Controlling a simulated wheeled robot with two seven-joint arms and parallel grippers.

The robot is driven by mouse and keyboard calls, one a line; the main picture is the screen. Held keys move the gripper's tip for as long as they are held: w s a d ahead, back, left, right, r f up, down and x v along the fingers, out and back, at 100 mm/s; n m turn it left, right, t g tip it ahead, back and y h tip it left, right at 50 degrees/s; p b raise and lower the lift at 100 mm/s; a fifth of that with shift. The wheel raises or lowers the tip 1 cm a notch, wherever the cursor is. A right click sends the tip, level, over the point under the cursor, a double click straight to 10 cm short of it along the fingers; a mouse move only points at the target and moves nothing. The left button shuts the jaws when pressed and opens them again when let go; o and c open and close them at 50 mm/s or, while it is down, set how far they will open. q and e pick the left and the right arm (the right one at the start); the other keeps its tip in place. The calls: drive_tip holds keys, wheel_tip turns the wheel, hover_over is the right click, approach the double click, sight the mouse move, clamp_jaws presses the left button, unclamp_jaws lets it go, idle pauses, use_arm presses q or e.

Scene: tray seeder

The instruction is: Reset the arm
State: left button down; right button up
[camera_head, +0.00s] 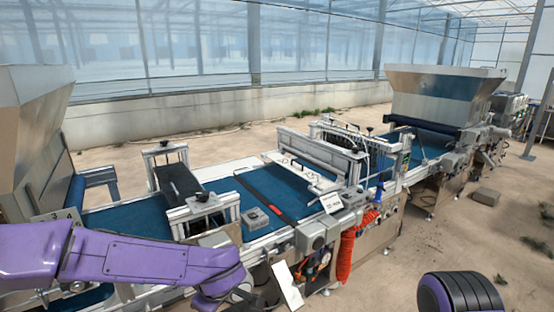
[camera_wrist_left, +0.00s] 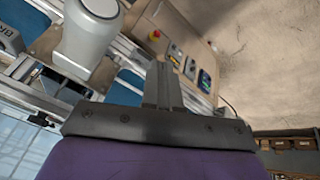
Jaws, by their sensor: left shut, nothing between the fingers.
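My left arm, purple, comes in from the left in the head view and bends down in front of the seeder line's near side. In the left wrist view my left gripper (camera_wrist_left: 163,85) has its two fingers together with nothing between them. Below and beyond it are the machine's metal frame and a panel with buttons (camera_wrist_left: 178,55). In the head view the gripper's fingertips cannot be made out clearly at the lower edge. My right gripper is not in view; a purple and black rounded part, apparently mine, shows at the lower right.
The tray seeder line with its blue belt (camera_head: 285,190) runs across the middle, close to my left arm. A metal hopper (camera_head: 440,92) stands at the far right, another (camera_head: 30,125) at the left. An orange coiled hose (camera_head: 347,252) hangs in front. The floor at right is mostly clear.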

use_arm(q)
drive_tip(key=s+a+f+m+t+y+b, duration=0.15)
drive_tip(key=s+a+f, duration=0.25)
drive_tip(key=f, duration=0.7)
drive_tip(key=s+a+f+t+h+b, duration=0.1)
drive_tip(key=s+a+f+b, duration=0.25)
drive_tip(key=f, duration=0.75)
drive_tip(key=s+a+f+m+g+b, duration=0.1)
drive_tip(key=s+a+f, duration=0.1)
drive_tip(key=s+f, duration=0.2)
drive_tip(key=s+a+f+m+g+b, duration=0.1)
drive_tip(key=s+f, duration=0.4)
drive_tip(key=s, duration=0.5)
drive_tip(key=s+a+f+m+g+b, duration=0.1)
drive_tip(key=s+a+f+m, duration=0.2)
drive_tip(key=s, duration=0.4)
drive_tip(key=shift+s+a+f+b, duration=0.4)
drive_tip(key=shift+a+f, duration=0.3)
drive_tip(key=shift+a, duration=0.25)
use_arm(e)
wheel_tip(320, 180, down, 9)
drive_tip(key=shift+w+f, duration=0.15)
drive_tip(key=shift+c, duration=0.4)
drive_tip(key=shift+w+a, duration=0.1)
